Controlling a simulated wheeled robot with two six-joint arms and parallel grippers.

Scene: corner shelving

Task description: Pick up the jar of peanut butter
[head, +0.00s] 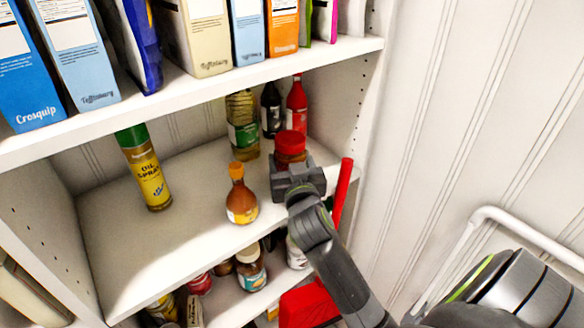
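A jar with a red lid (290,143), likely the peanut butter, stands on the middle shelf near its right end. My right gripper (293,170) is at the jar's near side, in front of its lower part. The gripper body hides most of the jar below the lid. I cannot tell whether the fingers are open around the jar or shut on it. My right arm reaches in from the lower right. My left gripper is not in view.
An orange-capped sauce bottle (241,196) stands just left of my gripper. An oil bottle (243,122), a dark bottle (271,110) and a red bottle (297,105) stand behind the jar. An oil spray can (146,170) is further left. The upper shelf (190,92) overhangs with boxes.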

